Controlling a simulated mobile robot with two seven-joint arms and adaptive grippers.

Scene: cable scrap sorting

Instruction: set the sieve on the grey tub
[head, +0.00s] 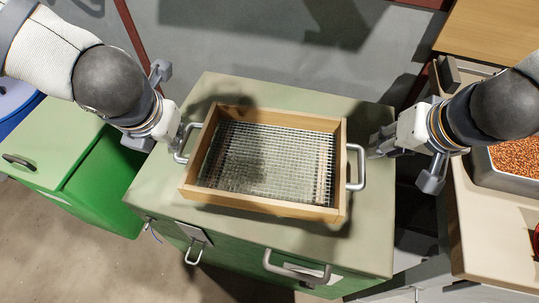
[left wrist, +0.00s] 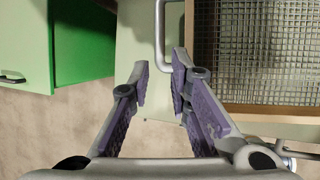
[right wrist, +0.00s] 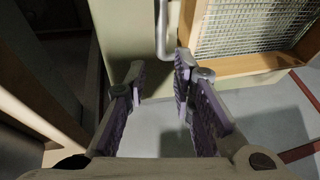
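The sieve (head: 262,205) is a wooden frame with wire mesh and a metal handle at each end. It appears to lie flat on the green cabinet top. My left gripper (head: 182,137) is open at the left handle (head: 182,150); in the left wrist view that handle (left wrist: 160,35) lies ahead, in line with the gap between the fingers. My right gripper (head: 376,146) is open just right of the right handle (head: 361,168), which shows ahead of the finger gap in the right wrist view (right wrist: 161,30). A grey container (head: 512,184) at the right edge, perhaps the tub, holds orange-brown granules.
The green cabinet top (head: 360,240) has free room around the sieve. A lower green cabinet (head: 60,140) and a blue round container (head: 12,98) are at the left. A beige counter (head: 480,235) at the right carries the grey container and a red item (head: 536,240).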

